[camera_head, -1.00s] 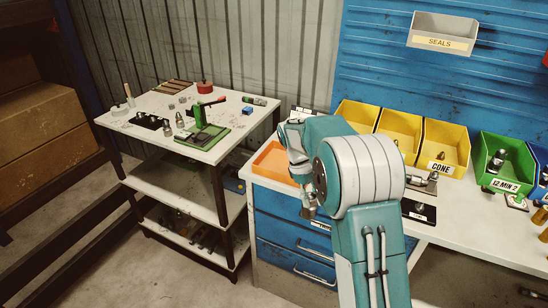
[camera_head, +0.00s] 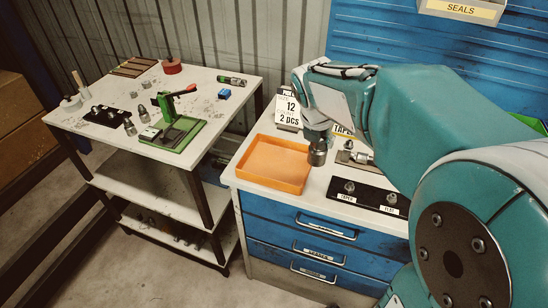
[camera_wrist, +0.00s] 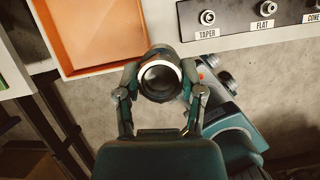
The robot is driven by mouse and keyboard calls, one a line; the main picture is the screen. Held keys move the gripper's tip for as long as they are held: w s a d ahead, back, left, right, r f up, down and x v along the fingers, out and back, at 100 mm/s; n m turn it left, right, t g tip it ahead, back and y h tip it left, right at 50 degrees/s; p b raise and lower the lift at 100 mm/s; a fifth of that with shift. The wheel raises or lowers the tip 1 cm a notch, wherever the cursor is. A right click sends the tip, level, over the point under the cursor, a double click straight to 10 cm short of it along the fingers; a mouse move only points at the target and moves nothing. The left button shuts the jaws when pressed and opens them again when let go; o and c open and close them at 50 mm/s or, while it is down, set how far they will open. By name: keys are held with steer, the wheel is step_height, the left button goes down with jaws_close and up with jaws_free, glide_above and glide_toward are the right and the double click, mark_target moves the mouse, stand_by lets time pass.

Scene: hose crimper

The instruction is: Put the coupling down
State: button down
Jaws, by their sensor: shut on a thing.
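The coupling (camera_head: 317,155) is a dark metal cylinder hanging at the end of my arm, over the right edge of the orange tray in the head view. In the wrist view the coupling (camera_wrist: 160,78) shows as a dark ring with a hollow middle. My gripper (camera_wrist: 160,92) is shut on it, with one finger on each side. The orange tray (camera_head: 272,165) lies on the bench and looks empty. In the wrist view the tray (camera_wrist: 98,38) is at upper left of the coupling. I cannot tell the exact height of the coupling above the bench.
A black strip with fittings marked TAPER and FLAT (camera_head: 368,196) lies right of the tray. A card reading 12, 2 PCS (camera_head: 288,108) stands behind it. A side table at left holds a green press (camera_head: 173,127) and several fittings. Blue drawers (camera_head: 300,235) are below.

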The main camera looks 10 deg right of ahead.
steer(key=shift+w+f, duration=0.15)
steer(key=shift+w, duration=0.15)
steer(key=shift+w+a+f, duration=1.15)
steer(key=shift+w+f, duration=0.8)
steer(key=shift+f, duration=0.15)
steer(key=shift+w+a+f, duration=1.15)
steer(key=shift+w+f, duration=0.8)
steer(key=shift+f, duration=0.15)
steer(key=shift+w+a+f, duration=1.15)
steer(key=shift+w+f, duration=0.8)
steer(key=shift+f, duration=0.15)
steer(key=shift+c, duration=1)
jaws_free()
steer(key=shift+d+f, duration=0.1)
